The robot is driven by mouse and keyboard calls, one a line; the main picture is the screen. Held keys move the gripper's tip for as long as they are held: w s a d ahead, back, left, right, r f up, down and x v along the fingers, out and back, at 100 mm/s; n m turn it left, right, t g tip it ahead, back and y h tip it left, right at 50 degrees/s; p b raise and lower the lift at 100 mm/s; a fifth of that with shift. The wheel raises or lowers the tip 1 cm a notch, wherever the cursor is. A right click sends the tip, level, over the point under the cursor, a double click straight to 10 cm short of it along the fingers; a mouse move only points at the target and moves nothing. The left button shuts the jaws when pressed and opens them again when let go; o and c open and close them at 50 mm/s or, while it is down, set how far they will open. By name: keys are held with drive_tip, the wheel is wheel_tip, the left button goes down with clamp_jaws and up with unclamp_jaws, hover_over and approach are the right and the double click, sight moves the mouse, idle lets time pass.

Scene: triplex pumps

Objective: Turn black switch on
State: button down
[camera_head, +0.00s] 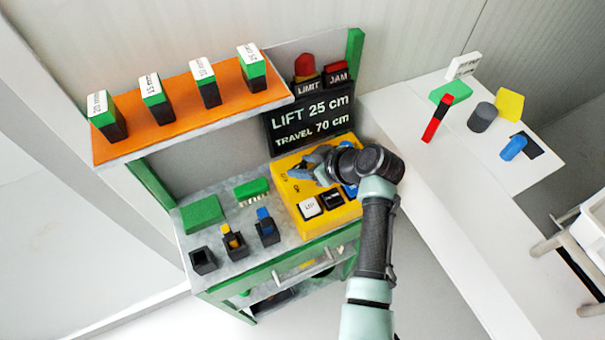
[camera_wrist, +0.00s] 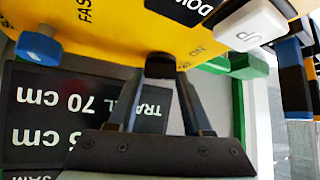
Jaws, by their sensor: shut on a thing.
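The yellow control panel (camera_head: 331,213) sits at the right of the bench, and its face fills the top of the wrist view (camera_wrist: 115,40). The black switch (camera_wrist: 160,66) stands on the panel near the "ON" lettering. My gripper (camera_wrist: 160,76) has one finger on each side of this switch and is shut on it. In the head view my gripper (camera_head: 312,170) is over the back left of the panel and hides the switch there. Whether the switch is turned to on cannot be told.
A white UP button (camera_head: 309,207) and a black DOWN button (camera_head: 333,199) are at the panel's front. A blue knob (camera_wrist: 38,48) is beside my gripper. The dark display board (camera_head: 310,115) stands close behind. An orange shelf (camera_head: 180,118) overhangs at left.

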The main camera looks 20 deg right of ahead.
drive_tip(key=n+g+y+b, duration=0.1)
drive_tip(key=b, duration=0.2)
drive_tip(key=n+y+b, duration=0.1)
drive_tip(key=n+b, duration=0.1)
drive_tip(key=b, duration=0.1)
drive_tip(key=n+g+y+b, duration=0.1)
drive_tip(key=n+b, duration=0.1)
drive_tip(key=shift+w+d+f+g+b, duration=0.2)
drive_tip(key=shift+d+f+g+b, duration=0.1)
drive_tip(key=shift+f+b, duration=0.1)
drive_tip(key=n+b, duration=0.1)
drive_tip(key=n+g+y+b, duration=0.1)
drive_tip(key=b, duration=0.1)
drive_tip(key=shift+r+b, duration=0.25)
drive_tip(key=shift+b, duration=0.05)
drive_tip(key=shift+a+r+n+g, duration=0.1)
drive_tip(key=shift+r+n+g, duration=0.05)
drive_tip(key=shift+n+g, duration=0.15)
drive_tip(key=shift+c, duration=1.6)
unclamp_jaws()
drive_tip(key=shift+r, duration=0.1)
